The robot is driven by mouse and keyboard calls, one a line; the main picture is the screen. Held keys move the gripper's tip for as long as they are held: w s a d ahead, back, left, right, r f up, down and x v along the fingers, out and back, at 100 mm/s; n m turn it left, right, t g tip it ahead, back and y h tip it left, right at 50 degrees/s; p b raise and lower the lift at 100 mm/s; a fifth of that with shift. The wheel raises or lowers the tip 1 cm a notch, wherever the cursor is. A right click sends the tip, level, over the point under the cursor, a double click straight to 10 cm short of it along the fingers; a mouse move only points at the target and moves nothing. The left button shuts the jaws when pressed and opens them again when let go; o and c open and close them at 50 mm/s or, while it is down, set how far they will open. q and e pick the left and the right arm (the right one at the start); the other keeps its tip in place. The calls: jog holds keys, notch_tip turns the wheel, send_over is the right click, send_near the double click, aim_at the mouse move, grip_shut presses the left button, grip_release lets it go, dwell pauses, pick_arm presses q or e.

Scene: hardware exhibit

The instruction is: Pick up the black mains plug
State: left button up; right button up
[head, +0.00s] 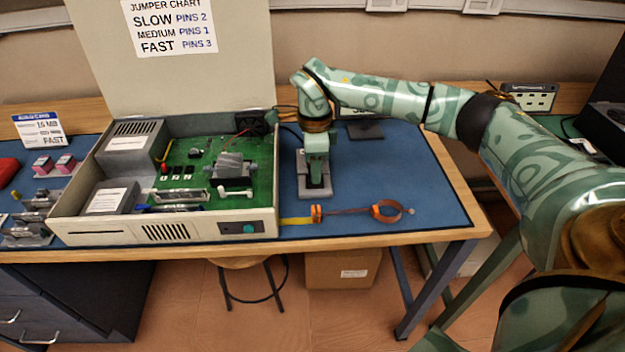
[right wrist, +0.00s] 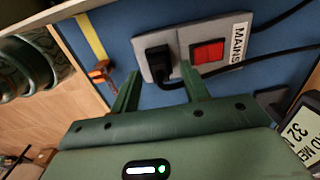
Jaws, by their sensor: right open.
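The black mains plug (right wrist: 159,62) sits in a grey socket plate (right wrist: 183,38) in the right wrist view, with a black cable leading off to the right. A red switch (right wrist: 208,52) and a MAINS label are beside it on the plate. My right gripper (right wrist: 160,86) is open, its two green fingers spread on either side of the plug's near side, with nothing held. In the head view my right gripper (head: 315,172) points down over the grey plate (head: 302,189) and largely hides the plug. My left gripper is not in view.
An open beige computer case (head: 160,232) with a green board stands left of the gripper. A dark flat object (head: 365,130) lies behind. The blue mat (head: 430,195) is clear to the right.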

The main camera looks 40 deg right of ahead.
jog(key=shift+f, duration=0.65)
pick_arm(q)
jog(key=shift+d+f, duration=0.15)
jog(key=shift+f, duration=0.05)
pick_arm(e)
jog(key=shift+r, duration=0.15)
jog(key=c, duration=0.8)
jog(key=shift+c, duration=0.2)
